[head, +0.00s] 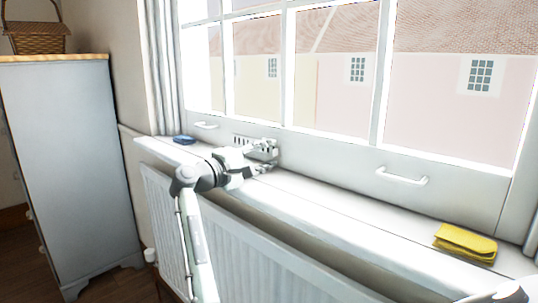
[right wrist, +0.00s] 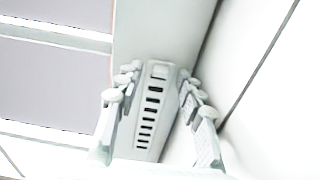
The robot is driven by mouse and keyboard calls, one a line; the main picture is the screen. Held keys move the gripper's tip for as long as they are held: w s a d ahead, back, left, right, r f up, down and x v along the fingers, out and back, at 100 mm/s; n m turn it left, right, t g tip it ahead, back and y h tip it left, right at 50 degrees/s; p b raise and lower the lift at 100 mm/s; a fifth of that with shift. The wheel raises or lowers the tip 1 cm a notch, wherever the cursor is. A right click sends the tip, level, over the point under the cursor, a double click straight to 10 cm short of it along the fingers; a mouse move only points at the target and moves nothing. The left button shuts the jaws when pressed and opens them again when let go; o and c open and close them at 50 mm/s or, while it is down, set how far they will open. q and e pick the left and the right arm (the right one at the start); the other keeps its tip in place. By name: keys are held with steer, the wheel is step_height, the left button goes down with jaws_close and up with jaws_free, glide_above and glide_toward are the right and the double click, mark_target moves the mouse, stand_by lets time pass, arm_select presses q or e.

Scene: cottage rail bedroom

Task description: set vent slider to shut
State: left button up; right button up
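The vent (head: 243,141) is a pale strip with a row of dark slots on the window's lower frame, just above the sill. In the right wrist view the vent plate (right wrist: 168,112) runs away from me, its several slots dark. A plain pale square (right wrist: 159,72) at its far end may be the slider; I cannot tell for sure. My right gripper (head: 268,157) is at the vent's right end in the head view. In the right wrist view its fingers (right wrist: 158,82) are apart, one on each side of the vent, with nothing gripped between them. Contact cannot be told. My left gripper is not in view.
The white sill (head: 330,208) runs below the window, above a radiator (head: 250,262). A blue item (head: 184,140) lies left of the vent and a yellow cloth (head: 465,242) far right. White handles (head: 402,178) stick out of the frame. A tall cabinet (head: 68,160) stands left.

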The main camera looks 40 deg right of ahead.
steer(key=a, duration=0.7)
steer(key=s+a, duration=0.1)
steer(key=a, duration=0.3)
